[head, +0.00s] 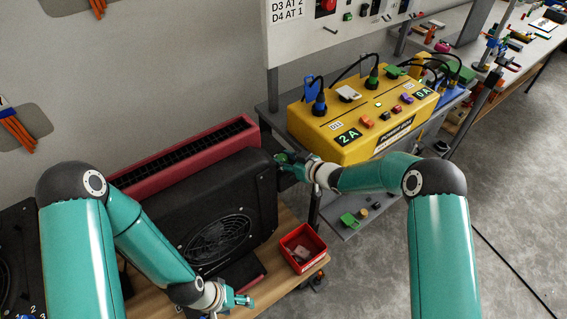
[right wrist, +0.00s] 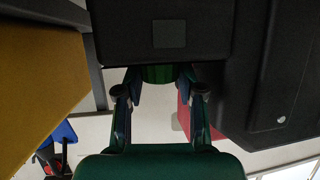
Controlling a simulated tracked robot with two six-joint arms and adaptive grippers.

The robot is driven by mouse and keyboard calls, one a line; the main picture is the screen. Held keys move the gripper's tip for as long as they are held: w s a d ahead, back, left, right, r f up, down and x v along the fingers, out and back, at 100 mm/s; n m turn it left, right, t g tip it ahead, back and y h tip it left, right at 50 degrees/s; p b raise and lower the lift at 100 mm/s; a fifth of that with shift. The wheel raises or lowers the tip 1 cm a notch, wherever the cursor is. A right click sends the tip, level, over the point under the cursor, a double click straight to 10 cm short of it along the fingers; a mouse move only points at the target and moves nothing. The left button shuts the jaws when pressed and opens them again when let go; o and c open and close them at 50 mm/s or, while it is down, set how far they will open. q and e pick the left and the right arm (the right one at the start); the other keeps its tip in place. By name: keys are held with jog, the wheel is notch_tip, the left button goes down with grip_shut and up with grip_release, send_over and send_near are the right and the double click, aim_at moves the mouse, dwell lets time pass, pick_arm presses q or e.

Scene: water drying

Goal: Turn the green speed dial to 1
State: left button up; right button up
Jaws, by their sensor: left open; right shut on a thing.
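The green speed dial (right wrist: 158,74) shows in the right wrist view as a green piece at the edge of a black housing. My right gripper (right wrist: 160,95) is shut on it, one finger on each side. In the head view, my right gripper (head: 284,160) is at the right side of the black fan unit (head: 163,211), near its top corner. The dial's pointer and its number marks are hidden, so its setting cannot be read. My left gripper (head: 242,299) is open and empty, low in front of the fan unit.
A red bin (head: 314,241) with small items stands on the wooden table right of the fan unit. A yellow power box (head: 340,143) with cables stands close behind my right gripper. A red slotted unit (head: 215,146) lies behind the fan. Open floor lies at the right.

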jog(key=shift+a+f+m+t+h+b, duration=0.15)
jog(key=shift+m+t+h+b, duration=1.2)
jog(key=shift+b, duration=3.5)
jog(key=shift+m+h+b, duration=0.25)
jog(key=shift+m+b, duration=0.2)
jog(key=shift+b, duration=0.15)
jog(key=shift+r, duration=0.25)
jog(key=shift+s, duration=0.1)
jog(key=o, duration=0.9)
jog(key=shift+s, duration=0.2)
jog(key=shift+v, duration=3.9)
